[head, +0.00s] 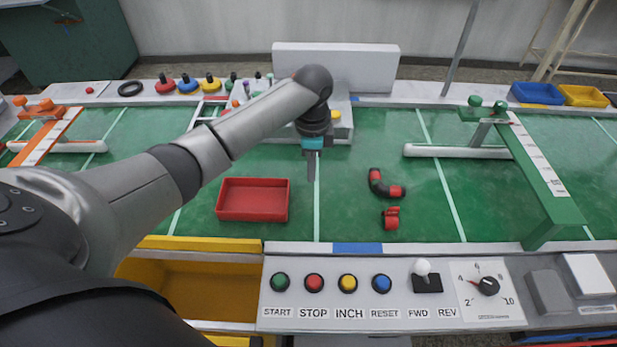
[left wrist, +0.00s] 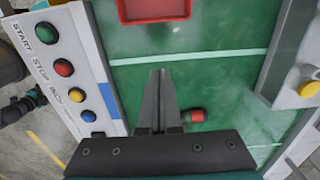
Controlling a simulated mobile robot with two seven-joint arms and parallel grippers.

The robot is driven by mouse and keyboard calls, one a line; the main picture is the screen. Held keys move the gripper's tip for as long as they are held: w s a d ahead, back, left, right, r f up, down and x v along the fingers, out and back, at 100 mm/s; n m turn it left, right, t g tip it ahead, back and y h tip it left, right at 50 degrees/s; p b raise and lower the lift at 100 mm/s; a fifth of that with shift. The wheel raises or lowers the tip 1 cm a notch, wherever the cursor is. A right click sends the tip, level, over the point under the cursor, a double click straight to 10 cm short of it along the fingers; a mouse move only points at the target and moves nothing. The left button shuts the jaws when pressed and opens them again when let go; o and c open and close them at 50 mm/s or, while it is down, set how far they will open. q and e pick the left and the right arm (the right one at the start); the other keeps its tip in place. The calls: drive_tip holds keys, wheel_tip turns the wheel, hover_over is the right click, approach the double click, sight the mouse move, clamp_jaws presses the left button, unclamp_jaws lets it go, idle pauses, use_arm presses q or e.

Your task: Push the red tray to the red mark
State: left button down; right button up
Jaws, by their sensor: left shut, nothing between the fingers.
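The red tray (head: 252,216) is a shallow, empty, open box lying on the green belt, left of the middle in the head view. Part of it shows at the top of the left wrist view (left wrist: 155,18). My left gripper (head: 311,182) points down over the belt just right of the tray, apart from it. Its fingers are closed together with nothing between them, as the left wrist view (left wrist: 160,75) also shows. I cannot make out a clear red mark on the belt. My right gripper is not in view.
A black-and-red hose elbow (head: 384,187) and a small red clamp (head: 391,217) lie right of my gripper. A button panel (head: 330,297) and a yellow bin (head: 190,278) line the near edge. A green gate (head: 540,170) stands right. Pale lines cross the belt.

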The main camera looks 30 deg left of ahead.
sight(294, 206)
use_arm(q)
drive_tip(key=f, duration=0.2)
drive_tip(key=f+b, duration=0.2)
drive_tip(key=f, duration=0.1)
drive_tip(key=shift+s+f, duration=0.35)
wheel_tip(294, 206, down, 4)
drive_tip(key=shift+w+r+b, duration=0.1)
drive_tip(key=shift+b, duration=0.55)
drive_tip(key=a, duration=0.1)
drive_tip(key=s+a, duration=0.1)
drive_tip(key=shift+s+a+f, duration=0.2)
drive_tip(key=shift+a, duration=0.1)
drive_tip(key=shift+s+a, duration=0.25)
drive_tip(key=shift+a, duration=0.2)
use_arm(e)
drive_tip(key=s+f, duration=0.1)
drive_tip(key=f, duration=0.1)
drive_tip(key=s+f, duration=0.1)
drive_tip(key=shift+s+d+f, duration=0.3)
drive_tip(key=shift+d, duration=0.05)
use_arm(q)
drive_tip(key=shift+a+r, duration=0.1)
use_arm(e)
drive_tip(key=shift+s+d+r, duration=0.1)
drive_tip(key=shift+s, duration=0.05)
